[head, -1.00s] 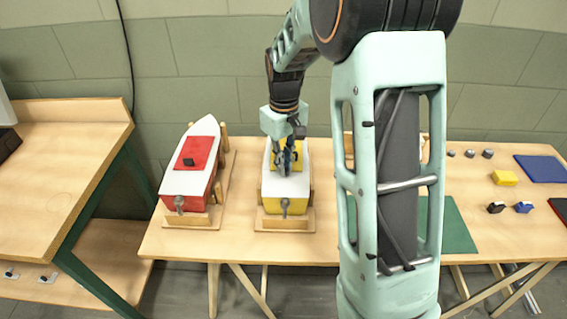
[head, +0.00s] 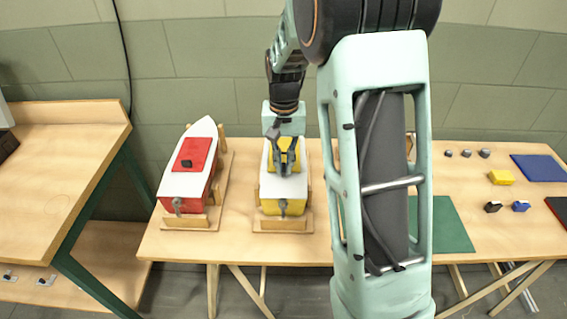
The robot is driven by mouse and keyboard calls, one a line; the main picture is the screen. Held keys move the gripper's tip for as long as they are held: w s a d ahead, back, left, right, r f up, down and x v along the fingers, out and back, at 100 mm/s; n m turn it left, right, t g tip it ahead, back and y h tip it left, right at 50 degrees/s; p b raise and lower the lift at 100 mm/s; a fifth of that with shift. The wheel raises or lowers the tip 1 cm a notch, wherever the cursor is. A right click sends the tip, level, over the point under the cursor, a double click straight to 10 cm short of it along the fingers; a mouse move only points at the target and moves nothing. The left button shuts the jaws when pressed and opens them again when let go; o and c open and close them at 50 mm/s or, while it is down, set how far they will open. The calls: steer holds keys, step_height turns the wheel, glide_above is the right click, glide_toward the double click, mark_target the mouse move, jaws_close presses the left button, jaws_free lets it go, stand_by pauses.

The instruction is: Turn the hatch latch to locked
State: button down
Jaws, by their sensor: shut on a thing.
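A boat with a white deck and yellow hull (head: 298,207) sits in a wooden cradle at the middle-left of the bench. On its deck is a yellow hatch (head: 292,146), largely covered by my gripper. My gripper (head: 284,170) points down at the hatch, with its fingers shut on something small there. I take this to be the hatch latch, but it is hidden between the fingers and its angle cannot be told. A second boat with a red hull (head: 184,216) stands to the left. Its red hatch (head: 193,154) carries a small dark latch (head: 187,163).
My arm hides the bench right of the yellow boat. A green mat (head: 447,228), a yellow block (head: 501,177), a blue mat (head: 540,167) and several small parts lie at the right. A second bench (head: 60,160) stands at the left.

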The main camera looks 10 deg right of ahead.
mark_target(284, 167)
stand_by(0.5)
steer(key=c, duration=2)
jaws_free()
steer(key=shift+c, duration=0.2)
steer(key=shift+r, duration=0.15)
step_height(284, 167, up, 12)
